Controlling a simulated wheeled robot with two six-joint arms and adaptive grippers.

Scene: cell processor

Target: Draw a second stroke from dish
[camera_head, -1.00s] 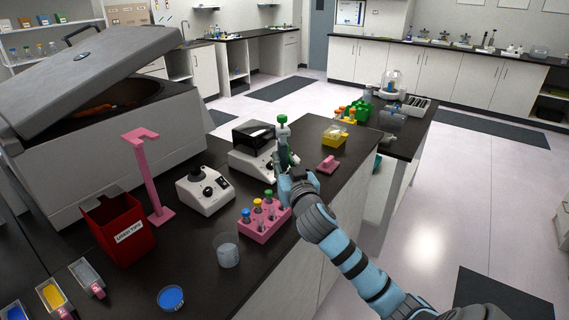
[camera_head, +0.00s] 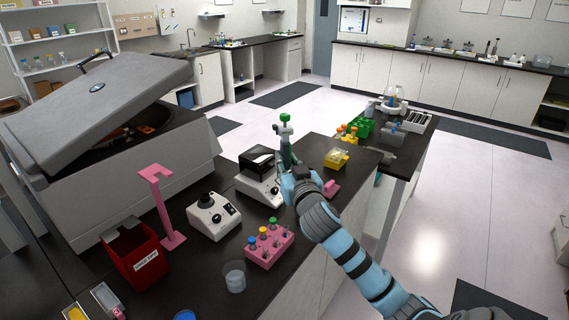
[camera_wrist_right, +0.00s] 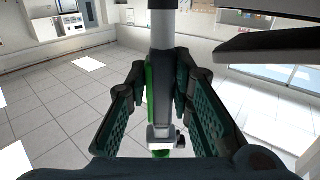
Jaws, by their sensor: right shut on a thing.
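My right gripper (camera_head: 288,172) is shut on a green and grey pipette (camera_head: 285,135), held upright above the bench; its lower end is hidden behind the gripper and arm. In the right wrist view the pipette (camera_wrist_right: 162,95) stands between the two dark green finger pads of the right gripper (camera_wrist_right: 165,105). A dish with blue contents (camera_head: 185,315) shows only as a sliver at the bottom edge, well left of and nearer than the gripper. My left gripper is not in view.
A pink rack with capped tubes (camera_head: 268,249), a clear beaker (camera_head: 234,281), a white device with a knob (camera_head: 212,217), a pink stand (camera_head: 168,215) and a red bin (camera_head: 137,262) stand on the dark bench. A large grey machine (camera_head: 120,180) with a raised lid fills the left.

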